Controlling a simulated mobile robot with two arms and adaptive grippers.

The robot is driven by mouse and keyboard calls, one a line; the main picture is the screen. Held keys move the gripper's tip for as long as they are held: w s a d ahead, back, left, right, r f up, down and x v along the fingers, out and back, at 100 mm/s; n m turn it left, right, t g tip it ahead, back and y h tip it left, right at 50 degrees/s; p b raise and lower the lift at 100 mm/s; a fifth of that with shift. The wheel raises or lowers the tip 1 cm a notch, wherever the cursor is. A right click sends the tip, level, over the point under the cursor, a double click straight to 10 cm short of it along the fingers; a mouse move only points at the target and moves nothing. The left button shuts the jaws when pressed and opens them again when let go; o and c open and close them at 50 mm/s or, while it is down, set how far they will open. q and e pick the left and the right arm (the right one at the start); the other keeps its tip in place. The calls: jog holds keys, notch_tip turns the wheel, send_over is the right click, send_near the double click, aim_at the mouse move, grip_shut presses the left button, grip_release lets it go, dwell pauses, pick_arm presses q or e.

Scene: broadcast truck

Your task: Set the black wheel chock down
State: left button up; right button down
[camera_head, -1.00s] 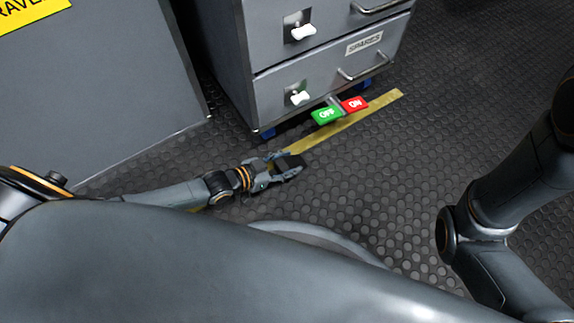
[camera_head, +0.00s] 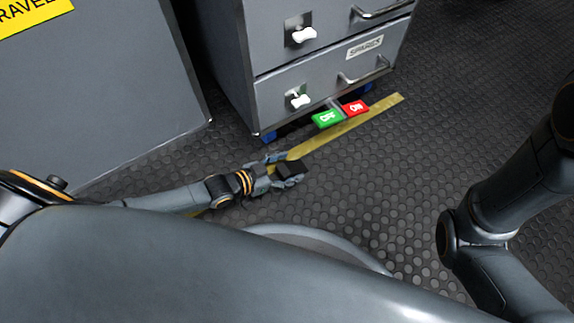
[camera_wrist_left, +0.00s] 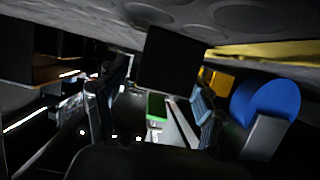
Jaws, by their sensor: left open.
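The black wheel chock (camera_head: 290,170) is a small dark block at floor level beside the yellow floor stripe, in front of the drawer cabinet. In the left wrist view the chock (camera_wrist_left: 168,60) is a plain black block against the studded floor. My left gripper (camera_head: 293,167) is open, with its fingers spread on either side of the chock. In the left wrist view the gripper (camera_wrist_left: 152,100) shows a finger on each side, apart from the block. My right gripper is out of view; only my right arm shows.
The grey drawer cabinet (camera_head: 325,75) stands on blue casters just beyond the chock. Its green OFF pedal (camera_head: 327,119) and red ON pedal (camera_head: 355,108) stick out low over the yellow stripe (camera_head: 345,127). A grey panel (camera_head: 100,90) stands at left. The studded floor at right is clear.

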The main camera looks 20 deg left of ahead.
pick_arm(q)
jog(key=shift+f, duration=0.4)
